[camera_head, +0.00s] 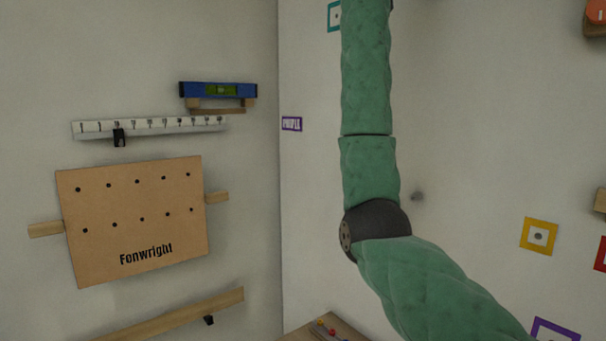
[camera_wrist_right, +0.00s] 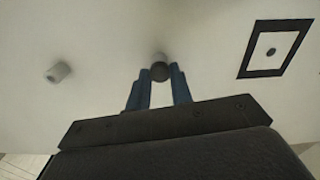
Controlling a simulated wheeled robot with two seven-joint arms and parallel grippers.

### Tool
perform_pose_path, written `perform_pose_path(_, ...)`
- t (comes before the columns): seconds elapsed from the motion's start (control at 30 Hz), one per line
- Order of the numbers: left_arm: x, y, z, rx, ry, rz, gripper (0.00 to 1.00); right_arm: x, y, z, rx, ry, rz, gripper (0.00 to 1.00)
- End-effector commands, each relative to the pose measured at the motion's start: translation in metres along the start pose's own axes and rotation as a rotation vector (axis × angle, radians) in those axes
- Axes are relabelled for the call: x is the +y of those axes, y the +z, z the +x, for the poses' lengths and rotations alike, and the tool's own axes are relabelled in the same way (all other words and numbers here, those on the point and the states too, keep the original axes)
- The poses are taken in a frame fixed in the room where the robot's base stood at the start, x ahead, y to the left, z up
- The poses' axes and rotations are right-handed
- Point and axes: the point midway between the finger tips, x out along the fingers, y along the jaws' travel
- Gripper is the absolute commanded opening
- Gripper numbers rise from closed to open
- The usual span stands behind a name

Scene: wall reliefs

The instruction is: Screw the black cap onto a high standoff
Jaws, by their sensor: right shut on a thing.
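In the right wrist view, my right gripper (camera_wrist_right: 159,69) has its blue fingers shut on the black cap (camera_wrist_right: 160,74). The cap sits between the fingertips, facing the wall. A grey standoff (camera_wrist_right: 158,56) shows just beyond the cap, in line with it; I cannot tell whether they touch or are threaded together. A second grey standoff (camera_wrist_right: 58,72) sticks out of the wall to the left, bare. In the head view, a grey standoff (camera_head: 418,196) shows beside my green right arm. The right gripper is out of the head view, and my left gripper is in neither view.
A black square frame (camera_wrist_right: 274,48) is on the wall right of the gripper. In the head view, a pegboard (camera_head: 135,220), a white rail (camera_head: 150,127) and a blue level (camera_head: 218,90) hang on the left wall. A yellow frame (camera_head: 539,236) is right of my arm.

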Motion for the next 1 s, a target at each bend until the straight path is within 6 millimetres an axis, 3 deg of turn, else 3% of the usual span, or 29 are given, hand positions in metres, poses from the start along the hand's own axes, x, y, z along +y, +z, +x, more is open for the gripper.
perform_pose_path(0.3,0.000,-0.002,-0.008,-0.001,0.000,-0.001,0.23,-0.001,-0.001,0.000,-0.002,-0.001,0.303,0.03)
perform_pose_path(0.77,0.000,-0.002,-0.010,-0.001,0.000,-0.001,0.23,-0.001,0.000,0.000,-0.001,-0.001,0.373,0.03)
perform_pose_path(1.0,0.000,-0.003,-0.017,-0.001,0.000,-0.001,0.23,-0.001,-0.001,0.001,-0.003,-0.001,0.589,0.03)
